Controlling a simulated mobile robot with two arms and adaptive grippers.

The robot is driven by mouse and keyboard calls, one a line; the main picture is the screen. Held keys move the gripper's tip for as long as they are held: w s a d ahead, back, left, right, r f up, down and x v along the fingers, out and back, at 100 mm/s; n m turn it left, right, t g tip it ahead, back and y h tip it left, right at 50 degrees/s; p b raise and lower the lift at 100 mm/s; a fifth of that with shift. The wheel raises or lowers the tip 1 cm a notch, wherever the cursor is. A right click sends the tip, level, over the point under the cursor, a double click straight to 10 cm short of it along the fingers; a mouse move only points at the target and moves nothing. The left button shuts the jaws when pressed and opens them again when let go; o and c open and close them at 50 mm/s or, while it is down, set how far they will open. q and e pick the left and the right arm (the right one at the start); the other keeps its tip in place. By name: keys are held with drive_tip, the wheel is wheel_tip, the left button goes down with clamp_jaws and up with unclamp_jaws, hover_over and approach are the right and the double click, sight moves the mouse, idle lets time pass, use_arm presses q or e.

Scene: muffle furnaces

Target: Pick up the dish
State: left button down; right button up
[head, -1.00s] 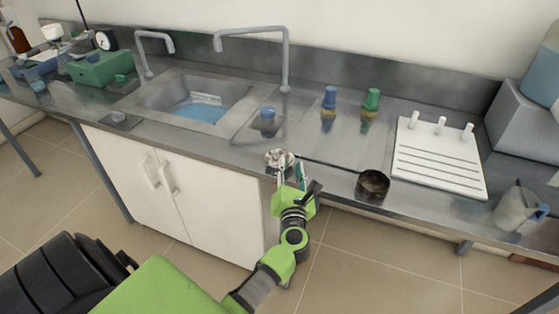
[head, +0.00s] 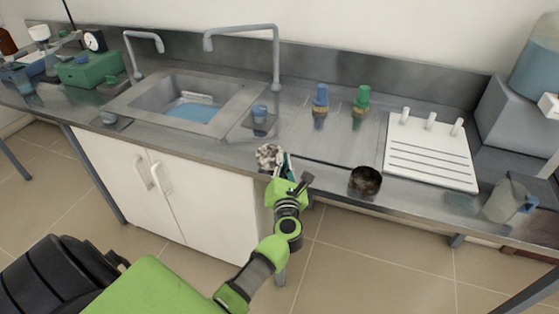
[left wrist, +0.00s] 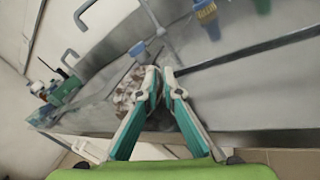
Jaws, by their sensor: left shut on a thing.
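A small dish (head: 269,156) with a brown and white speckled look is at the front edge of the steel counter, below the sink's right side. In the left wrist view the dish (left wrist: 124,92) shows beside the left finger, which hides part of it. My left gripper (head: 284,165) is at the dish's right side, fingers close together and shut on it. In the left wrist view the fingertips (left wrist: 160,71) nearly meet. Whether the dish is clear of the counter I cannot tell. My right gripper is not in view.
A dark brown round pot (head: 365,183) stands right of the gripper near the front edge. A white rack (head: 430,164), a clear jug (head: 503,202), blue (head: 320,98) and green (head: 361,101) bottles and a small blue-topped item (head: 259,113) stand around. The sink (head: 155,98) is at left.

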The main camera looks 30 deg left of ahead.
use_arm(q)
wheel_tip(320, 180, up, 4)
drive_tip(key=shift+f+p, duration=0.25)
drive_tip(key=shift+p, duration=0.1)
drive_tip(key=s+a+r+p, duration=0.35)
drive_tip(key=s+r, duration=0.55)
drive_tip(key=s, duration=0.5)
drive_tip(key=s+d+r+m+t+h, duration=0.1)
drive_tip(key=d+m+h, duration=0.2)
drive_tip(key=d, duration=0.7)
drive_tip(key=s+d+r+m+t+h+b, duration=0.1)
drive_tip(key=d+m+t+h, duration=0.1)
drive_tip(key=d+m+h, duration=0.2)
drive_tip(key=d+h, duration=0.3)
drive_tip(key=d, duration=0.4)
drive_tip(key=shift+d+h, duration=0.2)
drive_tip(key=shift+h, duration=0.1)
drive_tip(key=shift+d+r, duration=0.1)
